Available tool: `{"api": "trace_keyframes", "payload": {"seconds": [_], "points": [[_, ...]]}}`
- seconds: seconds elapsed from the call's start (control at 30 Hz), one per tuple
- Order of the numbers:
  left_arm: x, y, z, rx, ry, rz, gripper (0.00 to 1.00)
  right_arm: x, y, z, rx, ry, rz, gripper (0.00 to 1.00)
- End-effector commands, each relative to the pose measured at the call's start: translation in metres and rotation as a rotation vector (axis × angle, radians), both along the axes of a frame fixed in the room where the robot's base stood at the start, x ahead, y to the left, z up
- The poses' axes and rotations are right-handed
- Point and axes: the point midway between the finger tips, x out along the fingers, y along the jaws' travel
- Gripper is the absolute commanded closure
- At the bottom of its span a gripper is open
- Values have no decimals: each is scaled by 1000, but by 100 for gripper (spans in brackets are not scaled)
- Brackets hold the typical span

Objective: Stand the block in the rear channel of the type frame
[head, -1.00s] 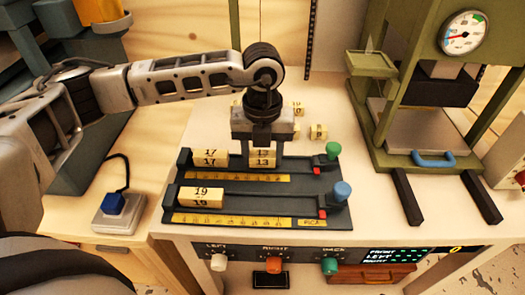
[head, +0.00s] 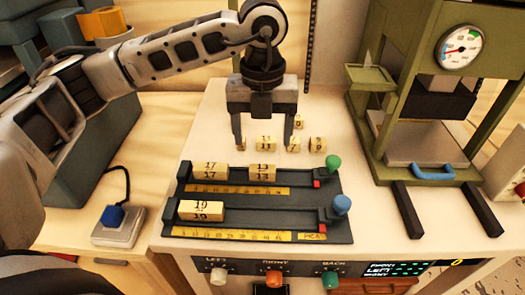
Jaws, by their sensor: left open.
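The dark type frame (head: 255,190) lies on the table and has two channels. In its rear channel stand a block marked 17 (head: 210,172) at the left and a block marked 13 (head: 262,173) near the middle, with a gap between them. A block marked 19 (head: 201,211) sits at the left of the front channel. My left gripper (head: 263,146) is open, above and behind the rear channel, with nothing between its fingers that it holds. My right gripper is not in view.
Several loose numbered blocks, including one marked 11 (head: 265,144), stand behind the frame. A green press (head: 430,110) with a gauge stands at the right. Green (head: 333,162) and blue (head: 342,204) knobs rise at the frame's right end. A blue-buttoned box (head: 118,224) is at the left.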

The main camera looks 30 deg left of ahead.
Motion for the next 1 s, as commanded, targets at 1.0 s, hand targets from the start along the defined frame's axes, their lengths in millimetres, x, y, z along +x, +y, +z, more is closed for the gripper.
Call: {"api": "trace_keyframes", "payload": {"seconds": [1.0], "points": [[0, 0, 62, 0, 1, 0, 29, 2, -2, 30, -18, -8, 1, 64]]}}
